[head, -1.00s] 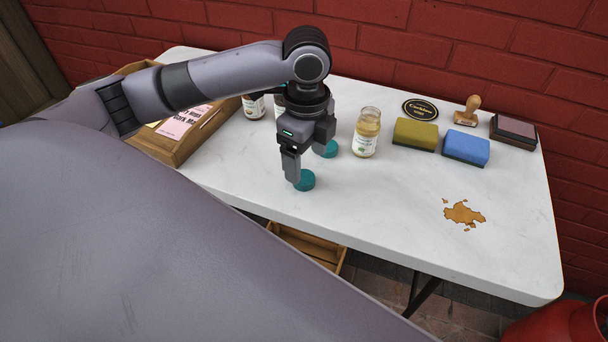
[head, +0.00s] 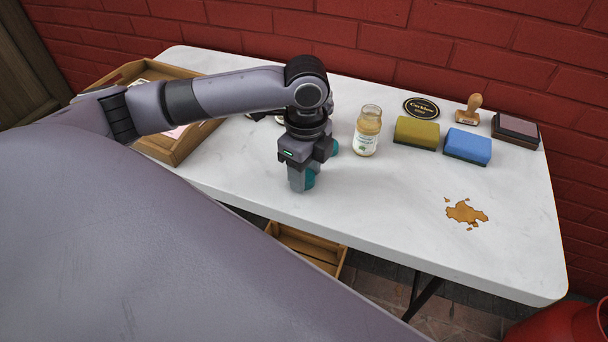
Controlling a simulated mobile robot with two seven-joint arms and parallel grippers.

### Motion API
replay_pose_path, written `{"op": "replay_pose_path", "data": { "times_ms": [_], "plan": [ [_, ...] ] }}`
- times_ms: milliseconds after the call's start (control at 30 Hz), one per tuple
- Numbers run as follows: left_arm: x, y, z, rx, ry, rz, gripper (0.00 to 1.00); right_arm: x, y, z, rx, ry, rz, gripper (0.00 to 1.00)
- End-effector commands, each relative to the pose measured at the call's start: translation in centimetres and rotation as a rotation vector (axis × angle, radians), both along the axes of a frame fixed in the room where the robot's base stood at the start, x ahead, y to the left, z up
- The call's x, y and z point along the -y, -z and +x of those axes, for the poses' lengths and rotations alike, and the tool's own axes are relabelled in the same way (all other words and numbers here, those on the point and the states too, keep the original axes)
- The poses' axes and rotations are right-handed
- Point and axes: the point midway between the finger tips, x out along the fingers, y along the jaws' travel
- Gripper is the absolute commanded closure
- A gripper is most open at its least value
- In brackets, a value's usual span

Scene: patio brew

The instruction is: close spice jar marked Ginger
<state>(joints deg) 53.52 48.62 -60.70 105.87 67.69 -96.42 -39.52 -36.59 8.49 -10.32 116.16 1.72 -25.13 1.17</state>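An open glass jar (head: 367,132) with pale tan contents and a white label stands upright in the middle of the table; its label is too small to read. A teal lid (head: 310,179) lies on the table in front and left of it, partly covered by my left gripper (head: 303,182). The gripper points down with its fingers at this lid; whether they are closed on it cannot be told. Other jars behind my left arm are nearly all hidden. My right gripper is out of view.
A yellow-green sponge (head: 416,133), a blue sponge (head: 467,146), a stamp (head: 468,110), an ink pad (head: 515,131) and a black oval sign (head: 421,107) are at the back right. A brown spill (head: 466,213) lies on the white table (head: 400,210). A wooden tray (head: 185,149) is at left.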

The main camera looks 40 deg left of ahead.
Motion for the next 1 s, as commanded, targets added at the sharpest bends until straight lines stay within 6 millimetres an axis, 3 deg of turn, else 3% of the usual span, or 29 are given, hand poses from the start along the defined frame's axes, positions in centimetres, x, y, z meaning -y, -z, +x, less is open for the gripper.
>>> {"op": "replay_pose_path", "data": {
  "times_ms": [367,567,767,1000],
  "plan": [
    [0.0,-0.3,0.0,0.001,0.0,0.0,0.81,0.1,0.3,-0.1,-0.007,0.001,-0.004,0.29],
    [0.0,-2.3,0.1,0.004,-0.001,-0.001,0.81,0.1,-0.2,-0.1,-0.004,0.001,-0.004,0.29],
    [0.0,-6.2,0.1,0.004,0.001,-0.001,0.81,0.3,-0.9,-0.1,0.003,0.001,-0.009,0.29],
    [0.1,-13.2,0.1,0.005,0.001,-0.002,0.81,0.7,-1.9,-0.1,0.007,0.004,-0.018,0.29]
  ]
}}
